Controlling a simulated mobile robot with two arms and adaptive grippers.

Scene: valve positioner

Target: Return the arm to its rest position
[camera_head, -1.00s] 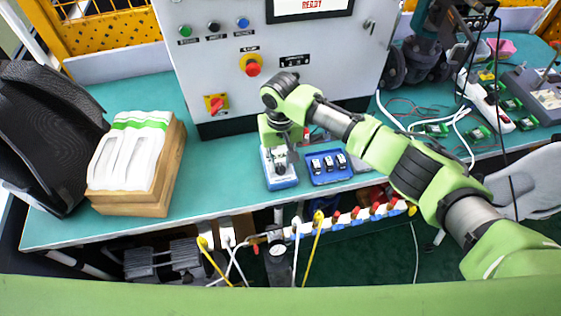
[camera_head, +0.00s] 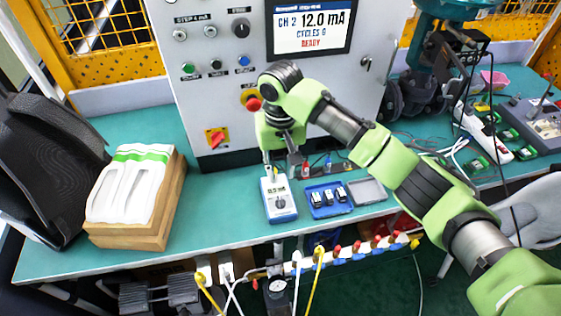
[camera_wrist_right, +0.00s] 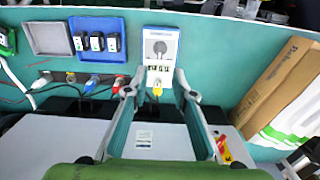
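My right arm reaches in from the lower right in the head view. Its gripper (camera_head: 284,160) hangs between the far end of the blue and white handheld meter (camera_head: 278,201) and the control cabinet. In the right wrist view the two fingers of the gripper (camera_wrist_right: 158,78) are spread apart with no object between the tips. The meter (camera_wrist_right: 160,50) appears beyond the tips, with a yellow plug (camera_wrist_right: 157,88) at its near end. My left gripper is not in view.
The cabinet (camera_head: 206,110), whose screen (camera_head: 311,28) reads 12.0 mA and READY, stands behind. A blue tray (camera_head: 327,199) with small black parts and a grey tray (camera_head: 367,191) lie right of the meter. A wooden box (camera_head: 162,225) stands left. Bare table lies between box and meter.

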